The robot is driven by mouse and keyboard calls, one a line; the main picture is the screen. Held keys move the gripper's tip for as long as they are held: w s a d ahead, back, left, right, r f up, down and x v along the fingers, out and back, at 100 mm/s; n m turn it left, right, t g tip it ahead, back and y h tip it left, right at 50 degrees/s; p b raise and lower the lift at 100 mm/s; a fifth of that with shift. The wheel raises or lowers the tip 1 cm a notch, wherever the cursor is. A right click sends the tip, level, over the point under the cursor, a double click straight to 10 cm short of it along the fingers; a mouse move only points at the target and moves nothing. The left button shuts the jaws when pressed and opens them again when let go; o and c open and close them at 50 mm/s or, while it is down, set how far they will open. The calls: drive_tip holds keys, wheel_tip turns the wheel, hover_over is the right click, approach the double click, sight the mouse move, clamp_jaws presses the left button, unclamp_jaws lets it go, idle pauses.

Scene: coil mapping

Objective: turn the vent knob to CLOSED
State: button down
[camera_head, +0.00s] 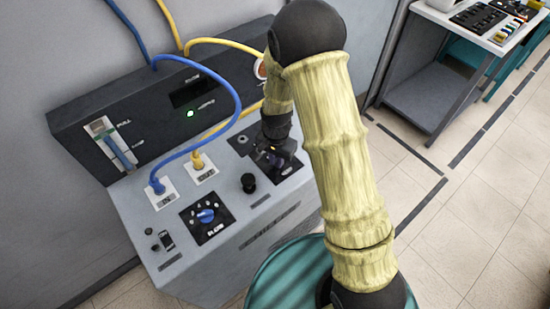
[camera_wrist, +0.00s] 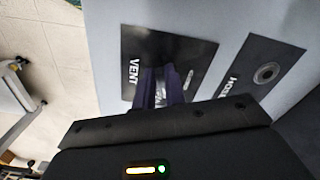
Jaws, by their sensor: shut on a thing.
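The black VENT plate (camera_wrist: 198,52) lies on the grey console top, its white label showing in the wrist view. My gripper (camera_wrist: 166,84) is over the middle of this plate with its dark purple fingers shut on the vent knob. The fingers hide nearly all of the knob, so I cannot read its setting or see a CLOSED mark. In the head view my gripper (camera_head: 272,157) is down at the VENT plate (camera_head: 287,170), at the right end of the console top, and covers the knob there too.
A HOSE plate (camera_wrist: 277,58) with a round socket is beside the VENT plate. A blue FLOW knob (camera_head: 206,216), a black knob (camera_head: 248,183), a blue hose (camera_head: 238,105) and a yellow hose (camera_head: 222,128) are left of my gripper. Floor (camera_head: 480,220) is open at the right.

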drive_tip(key=n, duration=0.3)
drive_tip(key=d+n, duration=0.1)
drive_tip(key=n, duration=0.6)
drive_tip(key=shift+d+r, duration=0.1)
drive_tip(key=shift+d, duration=0.1)
drive_tip(key=shift+w+d+n+p, duration=0.1)
drive_tip(key=shift+n+p, duration=0.1)
drive_tip(key=shift+n, duration=0.6)
drive_tip(key=shift+w+d+n+p, duration=0.1)
drive_tip(key=shift+n+p, duration=0.1)
drive_tip(key=shift+n, duration=0.6)
drive_tip(key=c, duration=1.5)
unclamp_jaws()
drive_tip(key=shift+o, duration=0.2)
drive_tip(key=shift+s, duration=0.1)
wheel_tip(320, 180, up, 17)
drive_tip(key=shift+r+b, duration=0.15)
drive_tip(key=shift+b, duration=0.15)
